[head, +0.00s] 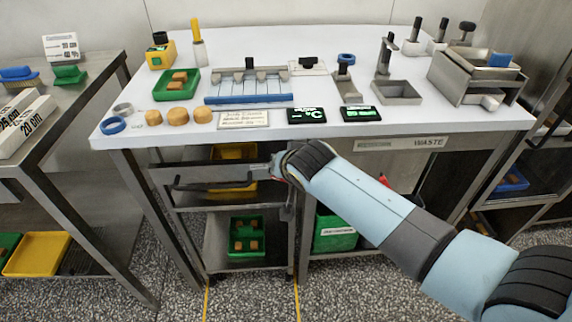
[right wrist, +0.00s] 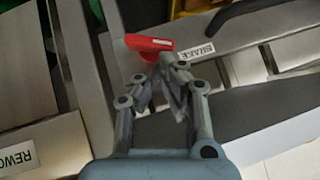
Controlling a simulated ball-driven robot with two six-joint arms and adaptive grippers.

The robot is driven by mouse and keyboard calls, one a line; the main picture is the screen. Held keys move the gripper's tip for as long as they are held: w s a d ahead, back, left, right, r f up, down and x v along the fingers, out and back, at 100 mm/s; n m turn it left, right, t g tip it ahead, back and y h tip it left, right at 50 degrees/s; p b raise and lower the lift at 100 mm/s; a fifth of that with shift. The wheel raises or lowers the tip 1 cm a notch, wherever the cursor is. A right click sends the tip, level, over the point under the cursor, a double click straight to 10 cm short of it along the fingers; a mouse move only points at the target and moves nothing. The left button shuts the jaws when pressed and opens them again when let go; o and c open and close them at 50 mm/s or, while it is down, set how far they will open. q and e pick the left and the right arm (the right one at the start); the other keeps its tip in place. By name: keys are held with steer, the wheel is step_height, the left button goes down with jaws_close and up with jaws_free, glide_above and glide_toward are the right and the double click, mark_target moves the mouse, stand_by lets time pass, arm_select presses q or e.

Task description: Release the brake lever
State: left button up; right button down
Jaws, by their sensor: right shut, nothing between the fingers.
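The red brake lever (right wrist: 149,44) shows in the right wrist view, just beyond my fingertips, with a white BRAKE label (right wrist: 195,50) on the metal beside it. My right gripper (right wrist: 170,62) is shut and empty. Its tips are very close to the lever's lower edge; I cannot tell whether they touch. In the head view my right arm reaches from the lower right to the cart (head: 222,205) under the table, and its wrist largely hides the gripper and lever. My left gripper is not in view.
The cart's dark handle (head: 205,187) runs left of my right wrist. The white worktable (head: 300,85) sits above, with trays and tools on it. A green bin (head: 334,234) stands right of the cart. Yellow lines (head: 298,300) mark the open floor in front.

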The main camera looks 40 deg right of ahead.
steer(key=shift+w+a+f+n+g+h, duration=0.15)
steer(key=shift+a+n+g+h, duration=0.15)
steer(key=shift+a+g+h, duration=0.15)
steer(key=shift+w+a, duration=0.35)
steer(key=shift+a, duration=0.05)
stand_by(3.0)
steer(key=shift+d+f, duration=0.1)
